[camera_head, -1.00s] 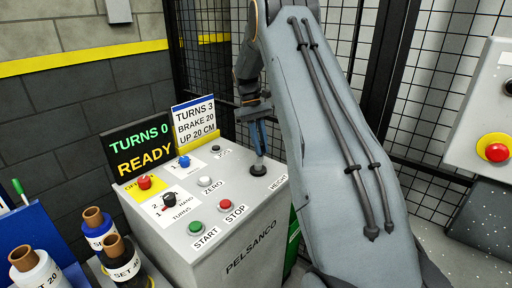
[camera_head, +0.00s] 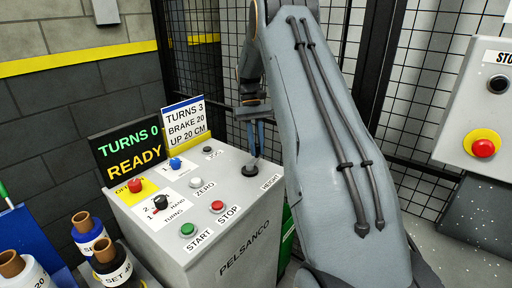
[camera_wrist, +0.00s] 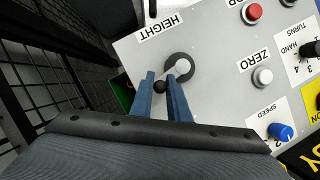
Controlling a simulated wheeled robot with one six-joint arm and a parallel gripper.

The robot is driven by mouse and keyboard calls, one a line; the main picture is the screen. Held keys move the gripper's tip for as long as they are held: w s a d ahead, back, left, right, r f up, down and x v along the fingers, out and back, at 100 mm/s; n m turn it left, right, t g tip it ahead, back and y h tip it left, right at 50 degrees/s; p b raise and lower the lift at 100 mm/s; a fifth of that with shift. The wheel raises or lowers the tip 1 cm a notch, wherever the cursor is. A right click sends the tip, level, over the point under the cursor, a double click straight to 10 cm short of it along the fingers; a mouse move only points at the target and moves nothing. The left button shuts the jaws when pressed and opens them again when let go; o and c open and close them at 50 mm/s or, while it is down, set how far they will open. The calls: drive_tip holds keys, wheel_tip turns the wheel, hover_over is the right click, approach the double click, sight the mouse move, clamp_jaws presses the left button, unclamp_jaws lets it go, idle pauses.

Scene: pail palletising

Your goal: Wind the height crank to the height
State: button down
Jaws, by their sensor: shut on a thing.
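The height crank (camera_wrist: 180,66) is a dark round hub with a pale arm and a dark knob, beside the HEIGHT label (camera_wrist: 160,28) on the grey control panel. In the head view the crank (camera_head: 250,171) sits at the panel's right side. My gripper (camera_wrist: 161,86) has its two blue fingers closed around the crank's knob. In the head view my gripper (camera_head: 256,150) reaches down to the crank from above, partly beside my own arm. A card (camera_head: 184,124) reads TURNS 3, BRAKE 20, UP 20 CM. The display (camera_head: 128,150) reads TURNS 0, READY.
The panel carries a red button (camera_head: 135,185), a blue knob (camera_head: 175,163), a black TURNS knob (camera_head: 160,203), a green START button (camera_head: 187,229) and a red STOP button (camera_head: 217,206). Film rolls (camera_head: 88,232) stand at lower left. Mesh fencing rises behind; a stop box (camera_head: 480,110) is at right.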

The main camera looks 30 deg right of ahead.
drive_tip(key=shift+d, duration=0.1)
drive_tip(key=c, duration=1.7)
unclamp_jaws()
drive_tip(key=shift+s, duration=0.1)
drive_tip(key=shift+b+v, duration=1.1)
drive_tip(key=shift+v, duration=2.8)
